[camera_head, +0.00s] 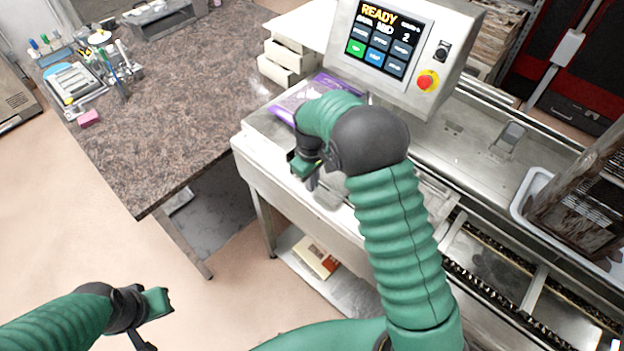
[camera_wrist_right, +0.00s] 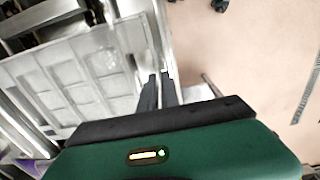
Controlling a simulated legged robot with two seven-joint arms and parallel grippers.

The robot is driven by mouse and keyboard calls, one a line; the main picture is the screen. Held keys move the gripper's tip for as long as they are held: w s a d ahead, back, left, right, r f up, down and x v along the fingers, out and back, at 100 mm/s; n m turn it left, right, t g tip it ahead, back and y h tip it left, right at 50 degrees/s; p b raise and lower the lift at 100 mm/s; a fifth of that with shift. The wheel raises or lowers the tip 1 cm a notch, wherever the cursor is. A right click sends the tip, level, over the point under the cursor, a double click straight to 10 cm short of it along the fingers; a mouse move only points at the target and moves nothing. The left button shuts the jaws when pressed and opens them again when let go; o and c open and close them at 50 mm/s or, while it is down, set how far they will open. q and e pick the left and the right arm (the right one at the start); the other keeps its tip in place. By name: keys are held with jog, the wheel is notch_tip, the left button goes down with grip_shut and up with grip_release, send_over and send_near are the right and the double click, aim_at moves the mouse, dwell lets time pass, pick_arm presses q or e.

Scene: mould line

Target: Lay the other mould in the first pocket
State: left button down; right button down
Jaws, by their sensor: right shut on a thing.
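My right gripper (camera_head: 313,183) is over the near left end of the steel machine, below the control panel. In the right wrist view its two dark fingers (camera_wrist_right: 158,90) are close together at the edge of a pale, clear mould (camera_wrist_right: 75,80) with rectangular cavities, and are shut on it. In the head view my right arm and hand hide most of this mould. The chain line (camera_head: 490,262) with crossbars runs to the lower right; which pocket is the first I cannot tell. My left gripper (camera_head: 140,325) is low at the left, over the floor, its jaw opening unclear.
A control panel (camera_head: 380,45) reading READY stands behind my right arm. A purple packet (camera_head: 318,88) lies beside it. A brown-smeared rack stands in a white tray (camera_head: 522,190) at the right. The granite table (camera_head: 180,110) holds tools at its far left; its middle is clear.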

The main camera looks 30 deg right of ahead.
jog(key=shift+w+d+f, duration=0.1)
jog(key=shift+f, duration=0.4)
jog(key=shift+d, duration=0.2)
jog(key=c, duration=2)
grip_release()
jog(key=shift+d, duration=0.1)
jog(key=o, duration=0.5)
jog(key=shift+s, duration=0.2)
pick_arm(q)
jog(key=shift+d+f, duration=0.2)
pick_arm(e)
jog(key=shift+a, duration=0.25)
pick_arm(q)
jog(key=shift+a+f, duration=0.1)
pick_arm(e)
jog(key=shift+w+a+r, duration=0.1)
